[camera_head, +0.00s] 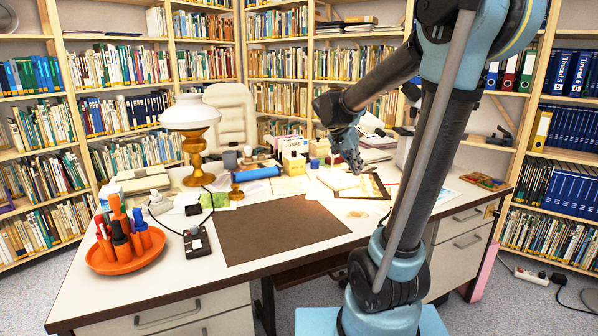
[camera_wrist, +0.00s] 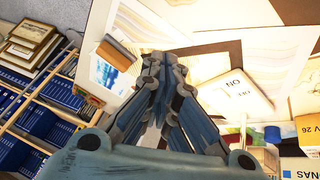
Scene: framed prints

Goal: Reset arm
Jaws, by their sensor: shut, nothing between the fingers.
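My gripper (camera_head: 356,167) hangs at the end of my bent arm above the back right part of the desk (camera_head: 165,270). Its fingers are together with nothing between them. In the wrist view the closed gripper (camera_wrist: 165,62) points at the papers and prints on the desk. A dark-framed print (camera_head: 376,186) lies just below and to the right of the fingers. Whether the fingertips touch anything cannot be told.
A brown desk mat (camera_head: 275,228) lies bare at the front middle. An orange tray (camera_head: 125,262) with pens stands at the left, near a white-shaded lamp (camera_head: 190,112). A blue cylinder (camera_head: 257,173) and small boxes crowd the back. Bookshelves surround the desk.

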